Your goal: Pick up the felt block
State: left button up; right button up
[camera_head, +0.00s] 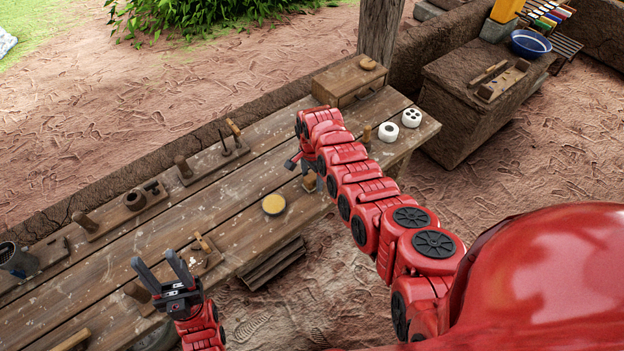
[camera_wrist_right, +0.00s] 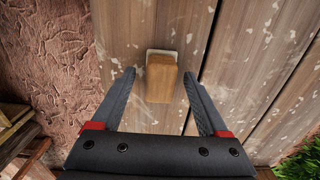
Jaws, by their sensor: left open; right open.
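The felt block is a small wooden block with a pale layer at one end. In the right wrist view the felt block (camera_wrist_right: 160,80) stands on the planks between the two fingers of my right gripper (camera_wrist_right: 158,76). The fingers are open, with a gap on each side. In the head view the felt block (camera_head: 309,183) is partly hidden just below my right gripper (camera_head: 299,165), near the table's front edge. My left gripper (camera_head: 163,272) is open and empty, fingers pointing up, over the front left of the table.
The wooden table (camera_head: 235,195) bears a round yellow-topped item (camera_head: 273,204), two white pieces with holes (camera_head: 410,117), a wooden box (camera_head: 348,82) and several tools on small boards. A mud-brick counter (camera_head: 455,105) stands at the back right. The planks around the block are mostly clear.

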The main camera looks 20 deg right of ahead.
jog(key=shift+w+f, duration=0.1)
grip_shut()
dwell(0.4)
dwell(0.3)
